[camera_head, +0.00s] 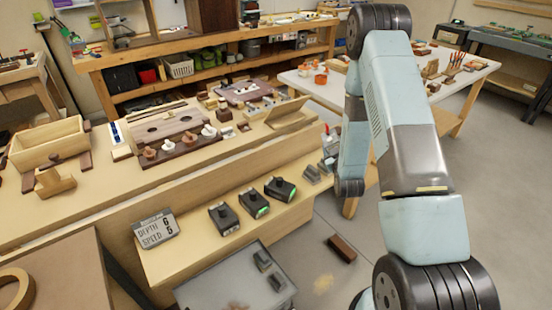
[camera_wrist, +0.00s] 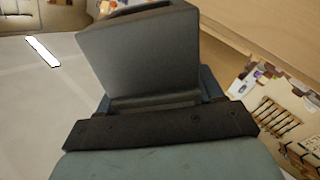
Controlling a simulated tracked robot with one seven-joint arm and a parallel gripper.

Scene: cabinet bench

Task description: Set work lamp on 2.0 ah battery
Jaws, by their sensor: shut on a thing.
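In the wrist view my gripper (camera_wrist: 155,105) is shut on a dark grey, block-shaped thing with a broad flat face, which I take to be the work lamp (camera_wrist: 140,55). It fills the upper middle of that view. In the head view my forearm and wrist hide most of the gripper, and I cannot make out the lamp there. Three dark battery-like blocks with green marks stand in a row on the lower bench ledge: a left one (camera_head: 223,217), a middle one (camera_head: 253,203) and a right one (camera_head: 280,188). Their labels are too small to read, so I cannot tell which is 2.0 Ah.
Small grey pieces (camera_head: 312,174) sit at the ledge's right end. A grey-topped cabinet (camera_head: 225,285) stands below. A brown block (camera_head: 341,248) lies on the floor. The ledge between sign and blocks is clear.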

